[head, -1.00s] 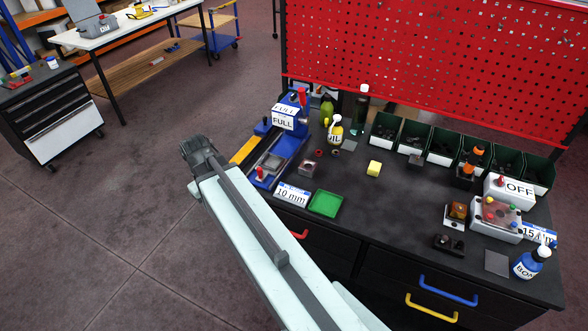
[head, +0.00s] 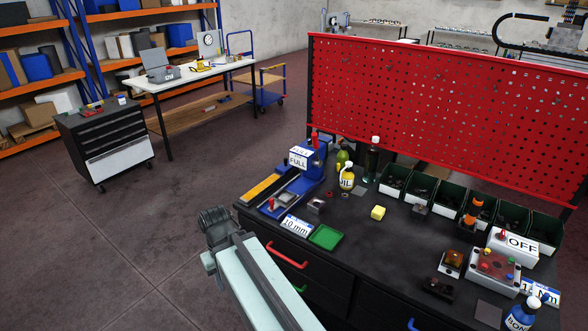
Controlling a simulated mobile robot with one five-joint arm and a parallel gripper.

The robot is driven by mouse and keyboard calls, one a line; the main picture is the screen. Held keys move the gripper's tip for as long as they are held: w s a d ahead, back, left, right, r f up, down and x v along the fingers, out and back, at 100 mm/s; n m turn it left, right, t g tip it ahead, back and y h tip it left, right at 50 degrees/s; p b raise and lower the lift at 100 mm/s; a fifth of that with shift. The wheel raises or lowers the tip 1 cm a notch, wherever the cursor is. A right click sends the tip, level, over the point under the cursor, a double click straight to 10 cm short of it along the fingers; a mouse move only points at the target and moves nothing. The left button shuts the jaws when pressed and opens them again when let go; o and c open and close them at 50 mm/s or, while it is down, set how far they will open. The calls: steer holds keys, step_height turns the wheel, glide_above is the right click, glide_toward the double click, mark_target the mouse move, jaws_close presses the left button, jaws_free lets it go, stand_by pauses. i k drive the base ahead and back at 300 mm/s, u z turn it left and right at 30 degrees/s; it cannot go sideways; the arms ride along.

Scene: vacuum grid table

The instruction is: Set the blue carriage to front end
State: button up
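A blue slide unit (head: 306,178) stands at the left end of the dark bench. A blue block with a white FULL sign (head: 301,157) and a red-topped part sits at its back end. A grey track (head: 293,192) runs from there to the front, where a small red knob (head: 271,201) stands. I cannot tell for sure which blue part is the carriage. My gripper (head: 214,222) seems to be the dark ribbed end of my pale arm, left of the bench's front corner and apart from the slide unit. Its fingers cannot be made out.
A 10 mm sign (head: 296,226) and a green tray (head: 326,237) lie before the slide unit. A yellow OIL bottle (head: 347,178), a dark bottle (head: 372,160) and a yellow block (head: 378,213) stand to its right. A red pegboard (head: 440,110) rises behind.

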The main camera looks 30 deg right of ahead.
mark_target(285, 167)
steer(key=u, duration=0.25)
steer(key=i, duration=0.85)
steer(key=u, duration=0.4)
steer(key=i, duration=1.05)
steer(key=z, duration=0.05)
